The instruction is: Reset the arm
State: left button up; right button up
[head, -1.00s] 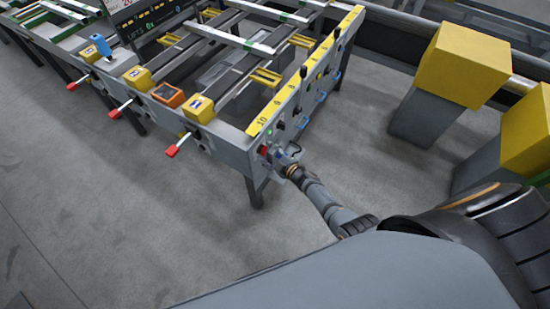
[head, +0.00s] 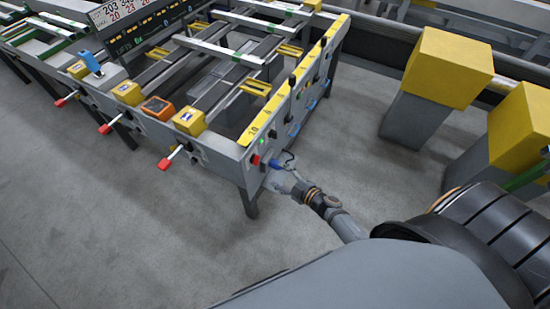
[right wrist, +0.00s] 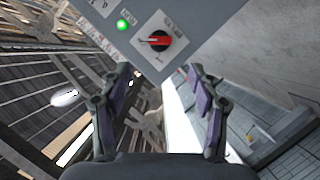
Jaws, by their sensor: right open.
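My right gripper (head: 280,178) is beside the near end of the runout table (head: 232,160), close to its corner leg. In the right wrist view its two fingers (right wrist: 160,82) are spread apart with nothing between them. Beyond the fingertips is a grey control panel (right wrist: 205,22) with a red rotary switch (right wrist: 158,41) on a pale plate and a lit green lamp (right wrist: 122,25). The fingers appear apart from the switch. The red control also shows in the head view (head: 255,160). My left gripper is not in view.
Red-tipped levers (head: 165,163), yellow blocks (head: 189,121) and an orange-framed unit (head: 157,107) line the table's front edge. Yellow-topped grey posts (head: 448,68) stand to the right. The grey floor (head: 110,220) in front of the table is clear.

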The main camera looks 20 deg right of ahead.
jog(key=s+d+f+m+g+h, duration=0.3)
jog(key=s+d+f+m, duration=0.1)
jog(key=s+f, duration=0.4)
jog(key=s+d+f+m+g+h, duration=0.25)
jog(key=s+d+f+m, duration=0.2)
jog(key=f, duration=0.65)
jog(key=s+f+m+g, duration=0.2)
jog(key=s+f, duration=0.3)
jog(key=s, duration=0.7)
jog(key=s+a+f+m+g, duration=0.1)
jog(key=s+f+m+g, duration=0.2)
jog(key=s, duration=0.9)
notch_tip(320, 180, down, 2)
jog(key=shift+s+a+f+g+h, duration=0.15)
jog(key=shift+g+h, duration=0.3)
jog(key=shift+g, duration=0.6)
